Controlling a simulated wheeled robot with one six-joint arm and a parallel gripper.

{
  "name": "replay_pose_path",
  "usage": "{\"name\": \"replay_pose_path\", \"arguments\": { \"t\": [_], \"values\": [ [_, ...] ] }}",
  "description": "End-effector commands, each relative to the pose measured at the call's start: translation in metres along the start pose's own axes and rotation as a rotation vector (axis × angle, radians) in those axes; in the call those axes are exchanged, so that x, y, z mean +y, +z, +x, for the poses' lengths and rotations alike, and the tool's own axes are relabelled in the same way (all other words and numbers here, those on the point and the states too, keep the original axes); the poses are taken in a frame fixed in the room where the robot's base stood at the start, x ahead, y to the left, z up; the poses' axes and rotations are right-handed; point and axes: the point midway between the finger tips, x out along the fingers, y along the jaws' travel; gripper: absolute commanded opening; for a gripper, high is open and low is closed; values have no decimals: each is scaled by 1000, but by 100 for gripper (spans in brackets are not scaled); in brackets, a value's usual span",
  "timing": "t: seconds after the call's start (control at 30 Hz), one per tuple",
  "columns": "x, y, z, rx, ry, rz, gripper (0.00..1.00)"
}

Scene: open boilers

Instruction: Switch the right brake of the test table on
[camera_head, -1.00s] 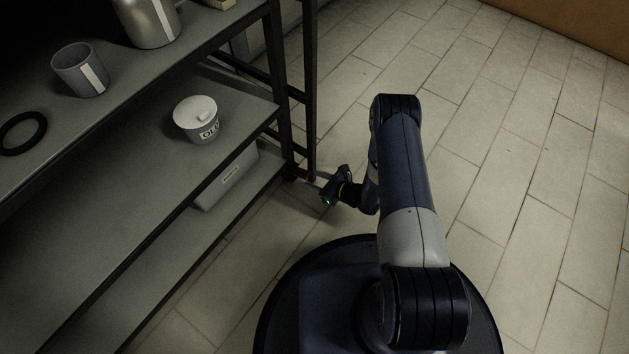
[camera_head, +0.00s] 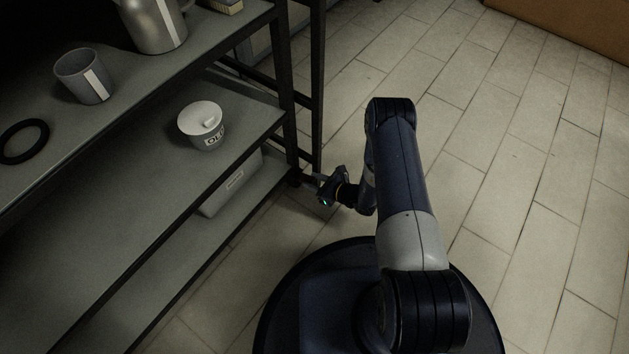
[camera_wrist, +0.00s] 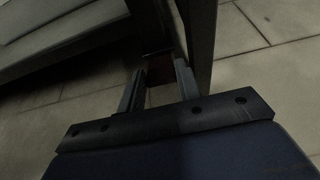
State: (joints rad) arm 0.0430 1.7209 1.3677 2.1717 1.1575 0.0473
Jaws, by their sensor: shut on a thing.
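The test table appears as a dark metal rack with several grey shelves (camera_head: 95,225) on the left of the head view. Its near right leg (camera_head: 289,120) runs down to a dark foot at floor level. My gripper (camera_head: 314,182) is low beside that foot. In the wrist view my gripper (camera_wrist: 161,75) has its two fingers around a small reddish-brown piece, which I take to be the right brake (camera_wrist: 160,93), at the bottom of a dark post (camera_wrist: 152,25). The brake is mostly hidden, and its on or off position cannot be told.
Tiled floor (camera_head: 500,160) is clear to the right.

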Motion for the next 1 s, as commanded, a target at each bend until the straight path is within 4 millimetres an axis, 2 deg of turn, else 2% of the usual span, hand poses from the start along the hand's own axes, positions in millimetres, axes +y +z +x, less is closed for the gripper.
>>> {"name": "replay_pose_path", "arguments": {
  "t": [0.6, 1.0],
  "values": [
    [-1, -27, 4, -353, -2, 0, 10],
    [0, -28, 4, -380, -1, -1, 10]
  ]
}}
